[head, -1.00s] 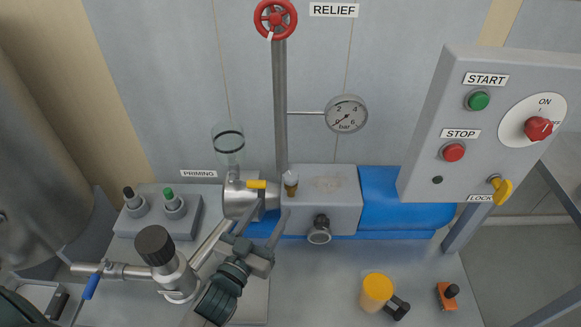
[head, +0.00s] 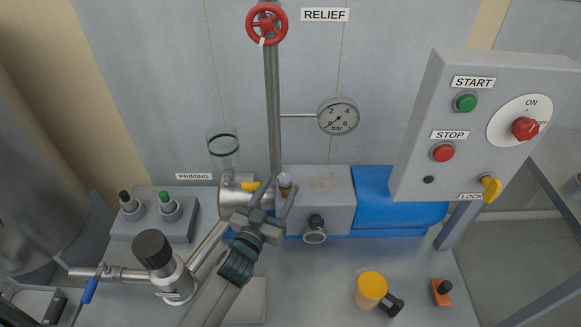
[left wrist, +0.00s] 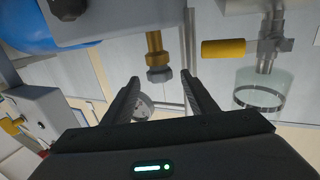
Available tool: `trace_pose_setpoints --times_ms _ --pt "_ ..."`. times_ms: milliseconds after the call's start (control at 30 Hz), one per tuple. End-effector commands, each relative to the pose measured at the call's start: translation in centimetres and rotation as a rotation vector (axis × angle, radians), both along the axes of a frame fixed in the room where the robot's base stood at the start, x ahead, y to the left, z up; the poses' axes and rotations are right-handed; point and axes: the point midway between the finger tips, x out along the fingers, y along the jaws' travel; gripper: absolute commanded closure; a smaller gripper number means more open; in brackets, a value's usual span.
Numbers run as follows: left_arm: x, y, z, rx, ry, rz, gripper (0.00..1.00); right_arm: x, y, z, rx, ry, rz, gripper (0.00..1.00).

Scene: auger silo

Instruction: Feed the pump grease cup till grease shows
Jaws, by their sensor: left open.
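The pump grease cup (head: 286,181) is a small brass fitting with a grey cap on top of the grey pump housing (head: 325,195). In the left wrist view, turned over, its brass stem and grey cap (left wrist: 158,72) show between the fingertips. My left gripper (head: 281,190) is open, with its fingers pointing up at the cup and nothing held. I cannot tell whether the fingers touch the cap. No grease can be made out. My right gripper is not in view.
A yellow lever (head: 249,186) and the clear priming glass (head: 223,148) stand just left of the cup. The red relief wheel (head: 267,25) and gauge (head: 338,117) are above.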

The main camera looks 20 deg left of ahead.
Motion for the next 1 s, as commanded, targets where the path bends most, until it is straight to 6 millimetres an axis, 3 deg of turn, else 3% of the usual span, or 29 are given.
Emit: trace_pose_setpoints --times_ms 300,500,933,967,1000 --pt "5.6 -0.7 0.2 0.000 -0.001 -0.001 0.47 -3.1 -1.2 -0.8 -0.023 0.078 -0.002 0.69" --pt "7.7 -0.9 0.0 0.000 0.000 -0.001 0.47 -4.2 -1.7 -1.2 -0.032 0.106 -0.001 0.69" --pt "8.4 -1.0 0.0 0.000 0.000 -0.001 0.47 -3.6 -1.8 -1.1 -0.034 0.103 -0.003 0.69" --pt "8.4 -1.0 0.0 0.000 0.000 -0.001 0.50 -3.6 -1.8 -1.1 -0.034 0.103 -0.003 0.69" --pt "8.4 -1.0 0.0 0.000 0.000 -0.001 0.59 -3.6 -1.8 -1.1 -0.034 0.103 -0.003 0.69"
